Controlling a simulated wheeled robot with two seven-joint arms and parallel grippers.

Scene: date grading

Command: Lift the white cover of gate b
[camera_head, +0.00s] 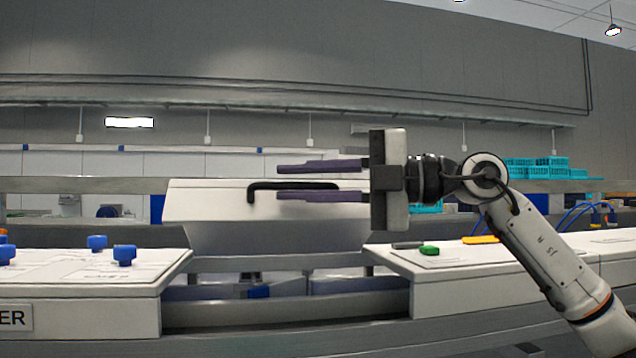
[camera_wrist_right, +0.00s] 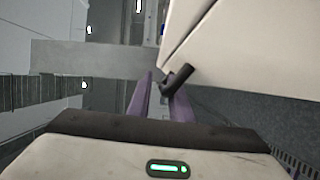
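The white cover (camera_head: 215,207) is a wide panel in the middle of the head view. It also fills the upper right of the right wrist view (camera_wrist_right: 245,45). Its black bar handle (camera_head: 262,186) sticks out from its front and shows near the fingertips in the right wrist view (camera_wrist_right: 180,76). My right gripper (camera_head: 280,182) has its two purple fingers apart, one above and one below the level of the handle bar. The bar looks closer to the lower finger; I cannot tell whether they touch. My left gripper is not in view.
A white table (camera_head: 80,280) with blue knobs (camera_head: 124,254) stands at left. Teal crates (camera_head: 535,166) are stacked behind my right arm. A grey channel lies between the tables.

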